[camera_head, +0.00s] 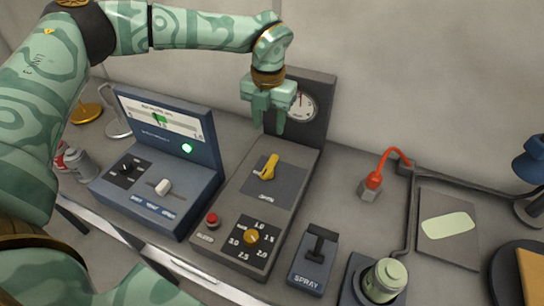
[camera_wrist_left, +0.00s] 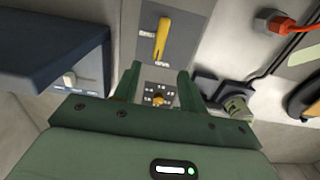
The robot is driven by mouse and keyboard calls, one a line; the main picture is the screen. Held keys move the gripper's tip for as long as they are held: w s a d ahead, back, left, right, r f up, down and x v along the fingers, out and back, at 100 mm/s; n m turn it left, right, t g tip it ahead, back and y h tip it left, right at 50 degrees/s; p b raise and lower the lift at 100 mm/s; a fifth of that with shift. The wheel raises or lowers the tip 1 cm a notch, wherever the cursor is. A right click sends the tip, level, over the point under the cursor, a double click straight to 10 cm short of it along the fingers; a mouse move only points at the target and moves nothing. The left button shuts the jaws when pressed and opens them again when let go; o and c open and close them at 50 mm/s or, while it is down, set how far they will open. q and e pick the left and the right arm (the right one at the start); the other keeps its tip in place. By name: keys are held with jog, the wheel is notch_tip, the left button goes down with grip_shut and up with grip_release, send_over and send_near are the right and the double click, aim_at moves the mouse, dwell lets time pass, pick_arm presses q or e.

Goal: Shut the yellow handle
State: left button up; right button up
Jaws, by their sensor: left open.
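The yellow handle (camera_head: 267,167) sits on a dark square plate on the grey panel, with a dial gauge (camera_head: 301,106) on the upright back of that panel. In the head view the handle lies slanted across its plate. It also shows in the left wrist view (camera_wrist_left: 161,38), beyond the fingertips. My left gripper (camera_head: 267,122) is open and empty, pointing down above the back part of the panel, apart from the handle. Its two green fingers (camera_wrist_left: 157,72) show in the left wrist view. My right gripper is not in view.
On the same panel are a red button (camera_head: 212,219) and a yellow knob (camera_head: 251,237). A blue console (camera_head: 150,190) stands to the left. A black SPRAY lever (camera_head: 320,240), a green-capped container (camera_head: 384,280) and a red plug (camera_head: 373,182) are to the right.

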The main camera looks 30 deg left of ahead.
aim_at(269, 164)
pick_arm(q)
notch_tip(269, 164, down, 14)
jog(key=shift+f+b, duration=0.1)
jog(key=shift+b, duration=0.6)
jog(key=shift+c, duration=0.3)
grip_shut()
